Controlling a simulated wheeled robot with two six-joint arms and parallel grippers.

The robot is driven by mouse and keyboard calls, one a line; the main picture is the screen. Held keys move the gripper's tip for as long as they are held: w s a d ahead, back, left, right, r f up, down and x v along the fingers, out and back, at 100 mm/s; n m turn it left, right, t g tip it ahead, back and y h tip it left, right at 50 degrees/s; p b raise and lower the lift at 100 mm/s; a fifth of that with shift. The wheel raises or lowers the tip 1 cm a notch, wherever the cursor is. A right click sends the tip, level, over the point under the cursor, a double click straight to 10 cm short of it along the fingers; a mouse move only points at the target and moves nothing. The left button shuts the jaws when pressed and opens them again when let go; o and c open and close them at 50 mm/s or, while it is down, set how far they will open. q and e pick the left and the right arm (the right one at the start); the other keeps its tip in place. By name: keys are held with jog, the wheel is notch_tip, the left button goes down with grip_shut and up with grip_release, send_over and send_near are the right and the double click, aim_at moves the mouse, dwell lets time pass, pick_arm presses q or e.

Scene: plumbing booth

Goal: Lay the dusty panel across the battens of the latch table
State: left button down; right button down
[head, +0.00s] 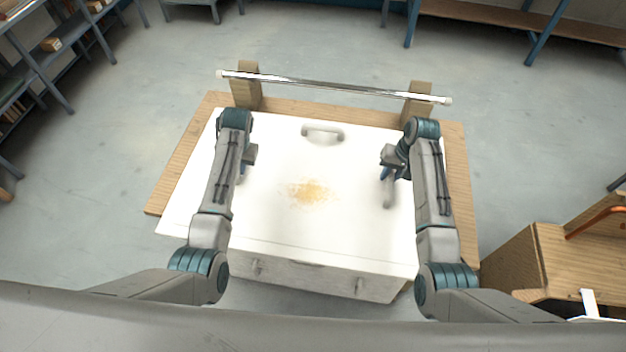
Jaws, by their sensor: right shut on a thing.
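The dusty panel (290,225) is a broad white board with a yellow-brown dust patch (312,192) near its middle. It lies roughly flat over the wooden latch table (176,177), slightly turned. The battens are hidden, and I cannot tell whether the panel rests or hangs just above. A grey handle (322,132) stands at its far side. My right gripper (388,174) is shut on a grey handle (388,198) at the panel's right side. My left gripper (246,162) is at the panel's left side, mostly hidden behind my arm; its jaws do not show.
A shiny rail (335,87) spans two wooden posts (246,84) (418,100) at the table's back. A wooden stand (510,265) with an orange pipe (595,222) is at lower right. Shelving (45,55) stands left and a bench (510,20) at back right. The floor between is clear.

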pick_arm(q)
jog(key=shift+w+r, duration=0.1)
jog(key=shift+r, duration=0.05)
pick_arm(e)
jog(key=shift+w+r, duration=0.15)
dwell(0.4)
